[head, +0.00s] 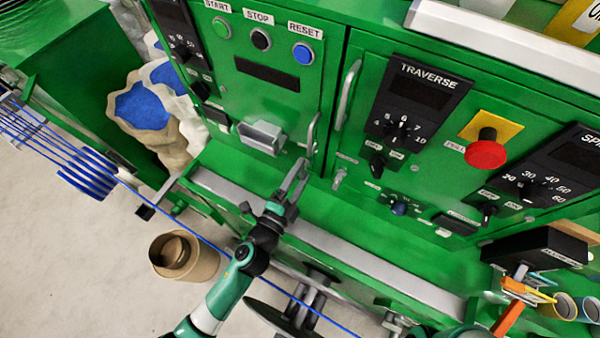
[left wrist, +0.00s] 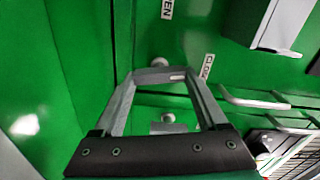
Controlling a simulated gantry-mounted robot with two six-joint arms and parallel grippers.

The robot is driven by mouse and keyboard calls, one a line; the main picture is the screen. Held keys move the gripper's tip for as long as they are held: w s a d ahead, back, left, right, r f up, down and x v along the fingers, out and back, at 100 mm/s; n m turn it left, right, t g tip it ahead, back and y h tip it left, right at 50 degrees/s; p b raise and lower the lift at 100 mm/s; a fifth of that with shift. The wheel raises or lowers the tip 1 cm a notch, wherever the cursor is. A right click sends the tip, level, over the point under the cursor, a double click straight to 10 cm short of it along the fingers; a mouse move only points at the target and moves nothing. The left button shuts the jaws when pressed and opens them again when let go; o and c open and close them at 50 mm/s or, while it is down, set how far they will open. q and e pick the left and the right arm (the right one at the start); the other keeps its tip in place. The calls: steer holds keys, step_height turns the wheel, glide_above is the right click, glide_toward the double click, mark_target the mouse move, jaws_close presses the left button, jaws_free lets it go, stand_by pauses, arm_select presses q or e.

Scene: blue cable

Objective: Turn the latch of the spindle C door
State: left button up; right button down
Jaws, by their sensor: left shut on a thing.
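My left gripper (head: 300,168) reaches up to the lower edge of the green cabinet door (head: 232,92), the one with the START, STOP and RESET buttons. In the left wrist view its two grey fingers (left wrist: 160,76) meet at the tips, shut on a small grey latch (left wrist: 160,62). The fingers hide much of the latch, so I cannot tell its exact angle. An OPEN label (left wrist: 167,9) and a CLOSE label (left wrist: 208,67) sit beside it. No label readable here names spindle C. My right gripper is not in view.
A door handle (head: 312,135) stands just above the left gripper. A red emergency button (head: 486,154) sticks out farther right. Blue cable (head: 200,238) runs below, near a brown tub (head: 185,256).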

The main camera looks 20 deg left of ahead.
arm_select(q)
steer(key=shift+m, duration=1.2)
steer(key=o, duration=1.3)
steer(key=s+b, duration=0.1)
steer(key=s, duration=1)
steer(key=shift+s+a, duration=0.3)
